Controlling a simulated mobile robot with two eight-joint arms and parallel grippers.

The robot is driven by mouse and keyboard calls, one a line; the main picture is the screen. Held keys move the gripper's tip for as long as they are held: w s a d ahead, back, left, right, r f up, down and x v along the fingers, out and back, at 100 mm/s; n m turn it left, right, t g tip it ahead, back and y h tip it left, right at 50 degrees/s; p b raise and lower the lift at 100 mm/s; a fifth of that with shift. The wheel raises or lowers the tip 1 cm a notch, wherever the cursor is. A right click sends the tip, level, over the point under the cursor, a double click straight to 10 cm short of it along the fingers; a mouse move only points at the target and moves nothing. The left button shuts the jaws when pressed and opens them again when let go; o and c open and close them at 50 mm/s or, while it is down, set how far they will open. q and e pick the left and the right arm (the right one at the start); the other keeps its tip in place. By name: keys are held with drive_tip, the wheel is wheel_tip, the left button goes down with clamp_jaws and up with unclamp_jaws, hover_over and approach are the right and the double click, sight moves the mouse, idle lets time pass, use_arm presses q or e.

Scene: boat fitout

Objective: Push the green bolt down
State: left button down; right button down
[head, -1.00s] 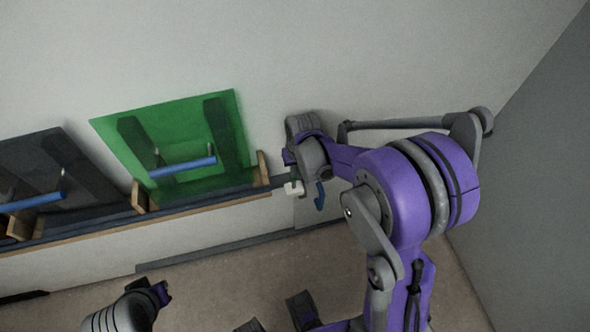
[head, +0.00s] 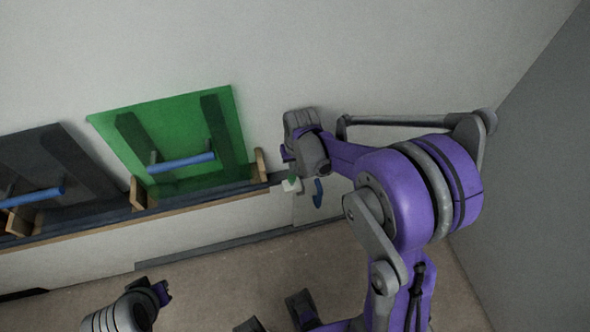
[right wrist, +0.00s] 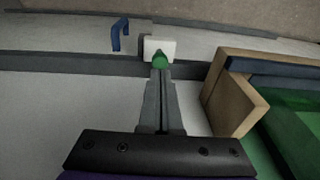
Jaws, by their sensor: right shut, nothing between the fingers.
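The green bolt (right wrist: 160,59) is a small rounded green piece at a white block (right wrist: 160,47). In the head view the bolt (head: 292,181) shows just above the white block (head: 291,187), by the right end of the wall ledge. My right gripper (right wrist: 160,72) is shut and empty, its fingertips right at the bolt; I cannot tell whether they touch it. In the head view the right gripper (head: 288,160) is partly hidden by its own wrist. My left gripper (head: 163,292) is low at the left, away from the bolt, its fingers unclear.
A blue handle (head: 318,193) sits right of the white block. A green panel (head: 185,130) with a blue bar (head: 182,162) and a dark panel (head: 40,165) stand left. A wooden bracket (right wrist: 233,95) is close right of my right fingers. A grey wall bounds the right.

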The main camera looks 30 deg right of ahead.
wheel_tip(320, 180, up, 10)
drive_tip(key=s, duration=0.1)
drive_tip(key=shift+s+f, duration=0.15)
drive_tip(key=shift+f, duration=0.1)
drive_tip(key=shift+p, duration=0.3)
drive_tip(key=s+a+r+n+t+p, duration=0.1)
drive_tip(key=s+a+r+t, duration=0.1)
drive_tip(key=s, duration=0.5)
drive_tip(key=s+a+r+n+t+p, duration=0.1)
drive_tip(key=s+a, duration=0.3)
drive_tip(key=s, duration=0.4)
drive_tip(key=shift+s+a+r+n+t+p, duration=0.15)
drive_tip(key=shift+a+r+n+t+p, duration=0.25)
drive_tip(key=shift+r, duration=0.3)
drive_tip(key=shift+d, duration=0.2)
